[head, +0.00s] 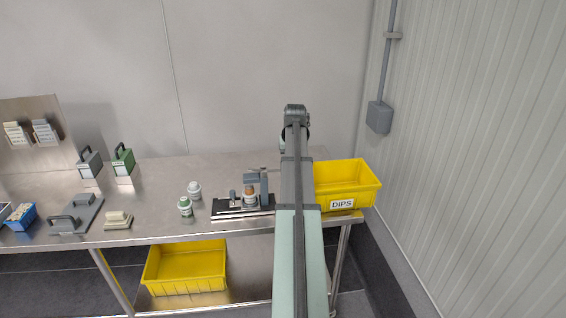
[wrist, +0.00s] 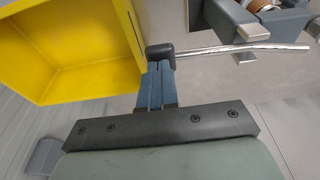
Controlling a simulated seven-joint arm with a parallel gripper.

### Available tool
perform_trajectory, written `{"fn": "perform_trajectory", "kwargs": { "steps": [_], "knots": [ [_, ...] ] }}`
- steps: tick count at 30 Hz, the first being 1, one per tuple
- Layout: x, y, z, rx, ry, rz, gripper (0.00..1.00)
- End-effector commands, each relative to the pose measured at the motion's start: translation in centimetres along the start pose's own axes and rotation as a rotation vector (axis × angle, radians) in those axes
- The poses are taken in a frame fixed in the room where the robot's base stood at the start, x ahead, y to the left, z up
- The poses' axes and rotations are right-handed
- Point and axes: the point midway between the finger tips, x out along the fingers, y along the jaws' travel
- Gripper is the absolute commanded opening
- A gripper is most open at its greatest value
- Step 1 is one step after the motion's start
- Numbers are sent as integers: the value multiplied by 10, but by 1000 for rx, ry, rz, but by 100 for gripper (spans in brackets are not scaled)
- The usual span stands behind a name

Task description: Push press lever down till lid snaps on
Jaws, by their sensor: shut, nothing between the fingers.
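The press (head: 264,188) stands on a dark base on the steel table, with a jar with a brown lid (head: 249,192) in it. In the wrist view the press (wrist: 270,24) is at the top right, with part of the brown lid (wrist: 258,5). Its silver lever (wrist: 240,48) runs across to a black knob (wrist: 160,52). My gripper (wrist: 157,68) is shut and empty, its blue fingertips at the knob, seeming to overlap it; I cannot tell if they touch. In the head view my arm hides the gripper.
A yellow bin marked DIPS (head: 345,188) stands right of my arm, and close beside the fingers in the wrist view (wrist: 85,50). A wall is at the right.

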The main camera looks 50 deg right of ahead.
Motion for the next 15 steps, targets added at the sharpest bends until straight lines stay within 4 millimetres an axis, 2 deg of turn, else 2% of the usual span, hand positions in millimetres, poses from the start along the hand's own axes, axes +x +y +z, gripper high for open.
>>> {"fn": "perform_trajectory", "kwargs": {
  "steps": [15],
  "knots": [
    [6,1,2,0,-1,0,0]
  ]
}}
